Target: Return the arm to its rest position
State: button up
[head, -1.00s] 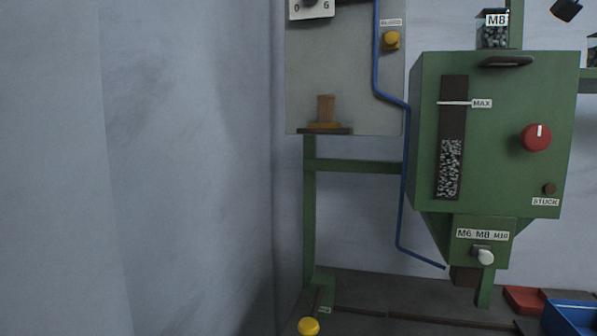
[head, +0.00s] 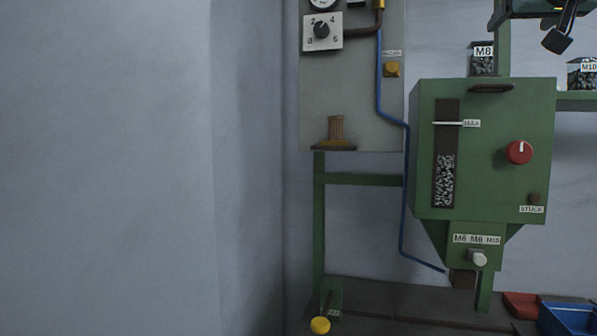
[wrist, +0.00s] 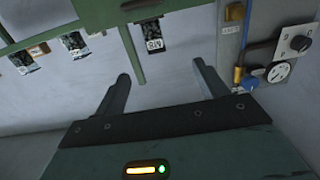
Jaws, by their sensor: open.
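My gripper (wrist: 161,70) shows in the wrist view with its two dark fingers spread wide and nothing between them. It also shows at the top right edge of the head view (head: 527,28), where its body is partly cut off. There it hangs in front of and above the green hopper machine (head: 485,130), near the M8 bin (head: 483,62). In the wrist view, which is roughly upside down, the M8 bin (wrist: 152,38) appears beyond the fingers, apart from them. The rest of my arm is out of view.
A grey panel (head: 352,90) with a dial (head: 322,30) and yellow button (head: 391,69) stands left of the machine. An M10 bin (head: 583,74) is at the right. A blue tray (head: 568,318) sits low right. Bare wall fills the left.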

jog(key=s+a+f+n+g+y, duration=0.1)
jog(key=a+f+n+g+y, duration=0.15)
jog(key=a+f, duration=0.65)
jog(key=s+a+f+n+g+y, duration=0.1)
jog(key=a+f+g, duration=0.25)
jog(key=f, duration=0.85)
jog(key=s+a+f+n+g+y, duration=0.1)
jog(key=a+f+n+g+y, duration=0.1)
jog(key=a+f, duration=0.7)
jog(key=s+a+f+n+g, duration=0.1)
jog(key=s+f+g, duration=0.3)
jog(key=s+f, duration=0.8)
jog(key=s+a+f+n+g, duration=0.1)
jog(key=s+f+n+g, duration=0.3)
jog(key=s+f, duration=0.9)
jog(key=shift+s+a+g+h, duration=0.35)
jog(key=shift+s+g, duration=0.05)
